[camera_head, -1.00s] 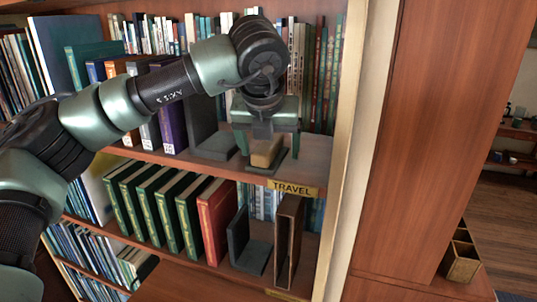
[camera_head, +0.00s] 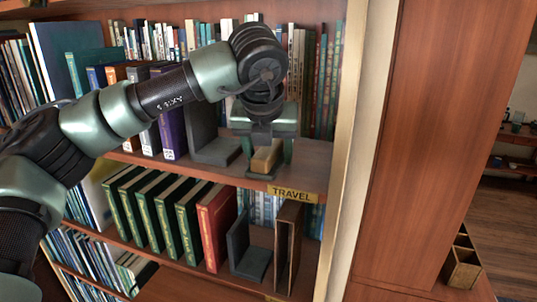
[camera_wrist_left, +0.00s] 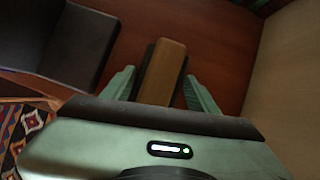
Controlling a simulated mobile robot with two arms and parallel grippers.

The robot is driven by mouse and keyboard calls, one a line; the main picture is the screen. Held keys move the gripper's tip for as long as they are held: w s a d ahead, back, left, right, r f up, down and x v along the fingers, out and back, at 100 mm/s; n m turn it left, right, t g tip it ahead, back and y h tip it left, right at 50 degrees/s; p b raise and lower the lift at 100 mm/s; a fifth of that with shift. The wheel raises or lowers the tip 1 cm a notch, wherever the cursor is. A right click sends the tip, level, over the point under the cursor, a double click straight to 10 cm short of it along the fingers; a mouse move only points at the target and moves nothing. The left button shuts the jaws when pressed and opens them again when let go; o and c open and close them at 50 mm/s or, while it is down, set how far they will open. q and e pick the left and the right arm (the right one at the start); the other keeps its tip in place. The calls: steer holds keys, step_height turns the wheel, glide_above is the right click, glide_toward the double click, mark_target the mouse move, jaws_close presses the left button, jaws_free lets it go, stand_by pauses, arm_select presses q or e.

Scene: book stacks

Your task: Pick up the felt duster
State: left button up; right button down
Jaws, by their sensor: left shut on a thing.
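The felt duster (camera_head: 264,160) is a small tan wooden block with a dark underside. It is at the front of the upper shelf, just above the TRAVEL label. In the left wrist view the duster (camera_wrist_left: 163,75) lies lengthwise between the two green fingers. My left gripper (camera_head: 267,150) points down over it and is shut on it, with a finger along each long side. The duster is at shelf level; I cannot tell whether it touches the board. My right gripper is not in view.
A dark bookend (camera_head: 214,148) stands just left of the gripper, beside a purple book (camera_head: 172,130). Tall books line the shelf behind. The shelf's pale side upright (camera_head: 347,150) is to the right. Below are green books, a red book (camera_head: 215,228) and another bookend (camera_head: 250,255).

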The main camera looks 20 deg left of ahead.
mark_target(268, 150)
arm_select(q)
steer(key=shift+r+p, duration=0.3)
steer(key=shift+p, duration=0.2)
steer(key=shift+f+b, duration=0.15)
steer(key=shift+b, duration=0.2)
steer(key=r+b, duration=0.1)
steer(key=r, duration=0.1)
steer(key=r+b, duration=0.2)
steer(key=s+r+b, duration=0.1)
steer(key=r, duration=0.1)
steer(key=shift+r, duration=0.4)
steer(key=s+b, duration=0.1)
steer(key=s, duration=0.2)
steer(key=s+b, duration=0.2)
steer(key=s, duration=0.1)
steer(key=s+b, duration=0.2)
steer(key=s, duration=0.1)
steer(key=shift+a, duration=0.3)
steer(key=s+b, duration=0.1)
steer(key=s, duration=0.4)
steer(key=s+b, duration=0.1)
steer(key=s, duration=0.4)
steer(key=shift+r, duration=0.2)
